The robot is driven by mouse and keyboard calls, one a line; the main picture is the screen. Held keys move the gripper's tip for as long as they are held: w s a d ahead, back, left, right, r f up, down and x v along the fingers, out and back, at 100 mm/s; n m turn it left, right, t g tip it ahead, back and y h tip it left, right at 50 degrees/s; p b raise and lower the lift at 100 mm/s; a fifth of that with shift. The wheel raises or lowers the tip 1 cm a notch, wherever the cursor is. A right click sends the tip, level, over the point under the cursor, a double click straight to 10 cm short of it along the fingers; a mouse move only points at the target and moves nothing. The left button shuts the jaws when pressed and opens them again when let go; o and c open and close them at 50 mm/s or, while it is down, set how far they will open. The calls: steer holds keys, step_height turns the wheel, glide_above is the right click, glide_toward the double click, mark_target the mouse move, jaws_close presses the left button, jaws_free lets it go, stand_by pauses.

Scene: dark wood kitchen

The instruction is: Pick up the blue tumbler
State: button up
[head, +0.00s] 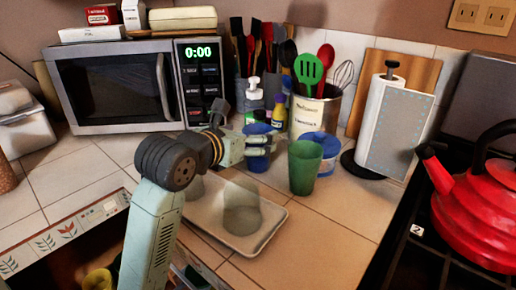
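The blue tumbler (257,164) stands upright at the back of the counter, just behind the tray. My gripper (262,144) reaches it from the left, with its fingers across the tumbler's middle. The fingers hide that part, while the blue shows above and below them. I cannot tell whether the fingers press on it or are only around it.
A green tumbler (304,168) stands close on the right, with a blue-and-white tub (325,142) behind it. A tray (262,243) with clear glasses (241,221) lies in front. Bottles and a utensil pot (313,117) crowd the back. A paper towel holder (386,120) and red kettle (480,205) stand right.

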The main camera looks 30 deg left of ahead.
steer(key=shift+x, duration=1.25)
steer(key=shift+c, duration=0.5)
steer(key=c, duration=1.3)
steer(key=shift+r, duration=0.1)
